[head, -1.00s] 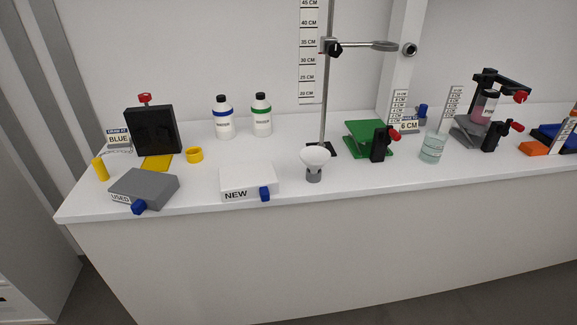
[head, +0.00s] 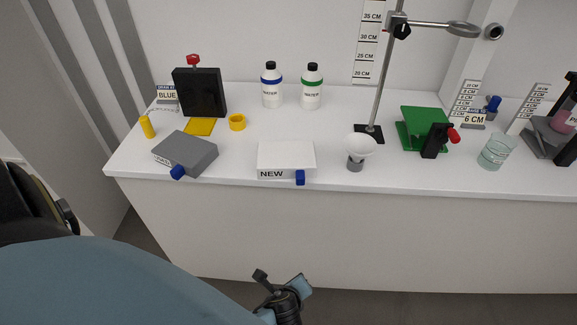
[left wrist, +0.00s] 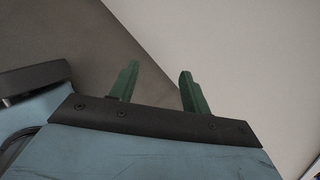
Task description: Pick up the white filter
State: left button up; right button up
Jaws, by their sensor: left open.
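A white cone-shaped piece (head: 361,146), which looks like the filter or a funnel, sits upright in a small grey holder (head: 355,164) near the counter's front edge in the head view. It stands right of the white box marked NEW (head: 286,155). My left gripper (left wrist: 158,72) shows in the left wrist view with two green fingers apart and nothing between them. Behind them are only the plain floor and a pale panel. In the head view my blue left arm fills the lower left, below the counter and apart from the cone. My right gripper is not in view.
A grey box marked USED (head: 186,153) is left of the NEW box. The stand's rod (head: 381,90) rises behind the cone, with a ring (head: 463,29) high above. A green jack (head: 424,128) and a glass beaker (head: 496,151) stand to the right. The counter edge is clear before the cone.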

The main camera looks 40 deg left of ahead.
pick_arm(q)
jog(key=w+r+m+t+y+p, duration=0.1)
jog(key=w+r+m, duration=0.15)
jog(key=r, duration=0.55)
jog(key=w+r+m+t+y+p, duration=0.1)
jog(key=w+r+m, duration=0.15)
jog(key=r, duration=0.45)
jog(key=m+t+y, duration=0.2)
jog(key=y, duration=0.1)
send_near(301, 181)
jog(key=x, duration=0.4)
jog(key=shift+a+r, duration=0.2)
jog(key=shift+r, duration=0.1)
jog(key=shift+f+b+x, duration=0.15)
jog(key=shift+b+x, duration=0.05)
jog(key=shift+x, duration=1.25)
jog(key=shift+f+b+x, duration=0.1)
jog(key=shift+b+x, duration=0.1)
jog(key=shift+x, duration=1.3)
jog(key=shift+d, duration=0.15)
jog(key=shift+c, duration=0.5)
grip_shut()
